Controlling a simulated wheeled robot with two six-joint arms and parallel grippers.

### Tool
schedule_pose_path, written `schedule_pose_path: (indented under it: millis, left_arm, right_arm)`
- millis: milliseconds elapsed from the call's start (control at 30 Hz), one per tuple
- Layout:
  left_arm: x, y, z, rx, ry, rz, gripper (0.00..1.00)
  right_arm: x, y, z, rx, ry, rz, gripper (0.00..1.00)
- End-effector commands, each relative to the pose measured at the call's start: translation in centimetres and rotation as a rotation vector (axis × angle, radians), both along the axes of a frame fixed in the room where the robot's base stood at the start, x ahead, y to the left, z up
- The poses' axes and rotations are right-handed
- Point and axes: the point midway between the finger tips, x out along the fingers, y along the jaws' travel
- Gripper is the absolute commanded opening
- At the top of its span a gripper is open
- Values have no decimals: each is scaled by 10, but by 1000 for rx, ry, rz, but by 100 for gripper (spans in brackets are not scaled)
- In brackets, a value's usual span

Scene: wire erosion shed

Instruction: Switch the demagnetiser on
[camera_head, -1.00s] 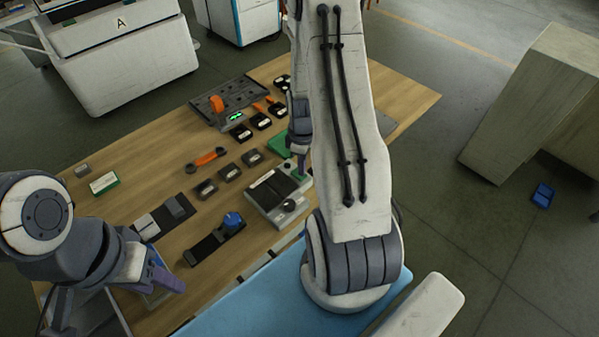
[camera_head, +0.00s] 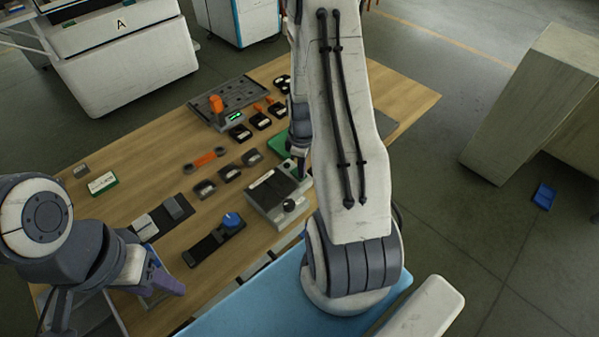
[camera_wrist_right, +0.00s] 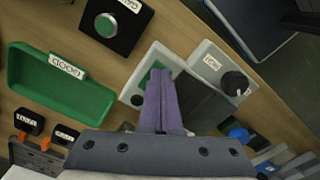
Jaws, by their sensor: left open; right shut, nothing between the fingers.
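The demagnetiser is most likely the light grey box (camera_head: 268,208) with a dark top plate and a black knob, at the near right edge of the bench. In the right wrist view its dark plate (camera_wrist_right: 205,105), black knob (camera_wrist_right: 234,84) and a green patch (camera_wrist_right: 153,72) show. My right gripper (camera_wrist_right: 160,78) is shut and empty, its fingertips over the green patch and partly hiding it. I cannot tell whether they touch. In the head view the right gripper (camera_head: 302,172) is at the box's far right corner. My left gripper (camera_head: 168,285) is open at the bench's near left.
A green tray (camera_wrist_right: 60,85) labelled GOOD and a black box with a green button (camera_wrist_right: 106,25) lie close to the right gripper. A blue-knobbed device (camera_head: 232,221), an orange-ended tool (camera_head: 205,160) and a grey tray (camera_head: 245,92) are on the bench (camera_head: 150,185).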

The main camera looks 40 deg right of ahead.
Motion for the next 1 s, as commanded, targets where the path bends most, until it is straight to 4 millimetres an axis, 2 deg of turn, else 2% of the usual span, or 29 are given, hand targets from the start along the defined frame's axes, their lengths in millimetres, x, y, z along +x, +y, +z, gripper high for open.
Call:
schedule_pose_path:
  millis: [167, 1000]
  left_arm:
    - [0, 0, 6, 0, 0, 0, 50]
    - [0, 0, 62, 0, 0, 0, 50]
  right_arm:
    - [0, 1, 6, 1, 1, 1, 0]
    - [-1, 0, 70, 1, 2, 0, 0]
